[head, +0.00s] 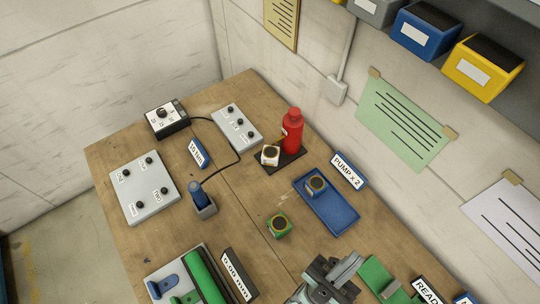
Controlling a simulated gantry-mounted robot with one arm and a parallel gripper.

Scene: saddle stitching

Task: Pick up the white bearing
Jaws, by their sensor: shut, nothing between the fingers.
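The white bearing (270,157) is a small white block with a dark round centre ringed in tan on top. It stands upright on a dark mat (291,160), just left of a red bottle (292,130). My gripper (341,268), dark and light grey, is at the bottom edge, partly cut off. It is shut and empty, well below and to the right of the white bearing in the picture, apart from it.
A similar green bearing (278,225) stands on the open wood. A blue one (316,184) sits in a blue tray (333,212). Grey boards, a control box (166,117) and label stands surround the middle.

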